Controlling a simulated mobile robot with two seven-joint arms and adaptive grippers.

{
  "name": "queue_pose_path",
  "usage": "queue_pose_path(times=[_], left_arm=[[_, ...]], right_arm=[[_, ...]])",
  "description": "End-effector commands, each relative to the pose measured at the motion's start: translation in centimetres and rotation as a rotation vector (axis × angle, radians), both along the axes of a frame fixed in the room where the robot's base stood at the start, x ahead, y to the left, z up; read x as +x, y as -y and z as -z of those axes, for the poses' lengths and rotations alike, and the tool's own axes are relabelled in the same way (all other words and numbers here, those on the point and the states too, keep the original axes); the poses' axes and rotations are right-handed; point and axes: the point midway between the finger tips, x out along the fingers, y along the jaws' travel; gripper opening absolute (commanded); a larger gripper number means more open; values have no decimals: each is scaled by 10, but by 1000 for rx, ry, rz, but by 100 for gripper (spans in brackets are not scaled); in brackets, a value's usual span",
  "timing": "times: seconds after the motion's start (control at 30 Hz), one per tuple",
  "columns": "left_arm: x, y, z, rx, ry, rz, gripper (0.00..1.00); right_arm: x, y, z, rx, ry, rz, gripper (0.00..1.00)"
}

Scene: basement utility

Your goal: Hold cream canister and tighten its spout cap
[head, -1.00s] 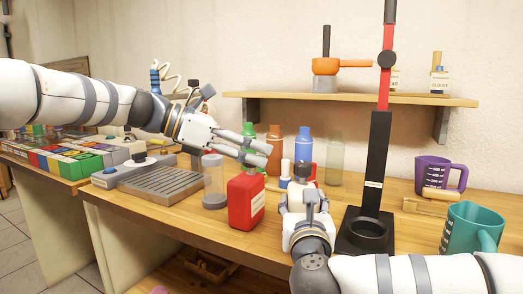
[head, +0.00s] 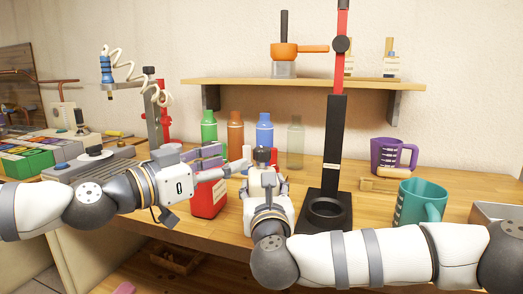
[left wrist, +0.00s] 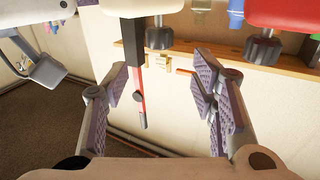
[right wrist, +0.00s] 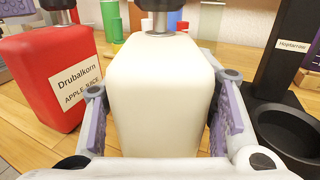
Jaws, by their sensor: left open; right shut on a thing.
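The cream canister (right wrist: 160,90) stands upright on the bench, filling the middle of the right wrist view. My right gripper (right wrist: 165,125) is shut on its sides. Its dark spout cap (head: 263,155) sits on top; the cap also shows in the left wrist view (left wrist: 158,34). My left gripper (head: 233,160) is open and empty, reaching in from the left with its fingertips just left of the cap. In the upside-down left wrist view, the cap appears beyond the gap between the fingers (left wrist: 163,90). I cannot tell how tight the cap is.
A red canister (head: 207,203), labelled apple juice in the right wrist view (right wrist: 50,75), stands close left, partly behind my left gripper. A black and red stand (head: 334,150) rises close right. Several bottles (head: 235,130) stand behind. Purple (head: 388,154) and teal jugs (head: 415,203) are farther right.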

Motion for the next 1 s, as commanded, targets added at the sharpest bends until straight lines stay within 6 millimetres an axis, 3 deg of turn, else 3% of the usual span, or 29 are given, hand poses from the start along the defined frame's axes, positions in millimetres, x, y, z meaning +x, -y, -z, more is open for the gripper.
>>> queue_pose_path(times=[0.2, 0.4, 0.77, 1.0], left_arm=[[41, 41, 1, -2, -6, 3, 52], [68, 66, 1, -2, -7, 2, 52], [75, 73, 1, -2, -8, 1, 52], [75, 73, 1, -3, -8, 2, 3]], right_arm=[[0, 0, 0, 1, 0, -1, 9], [0, 0, 0, 0, 0, 0, 9], [0, 0, 0, 0, 0, 0, 9], [0, 0, 0, 0, 0, 0, 9]])
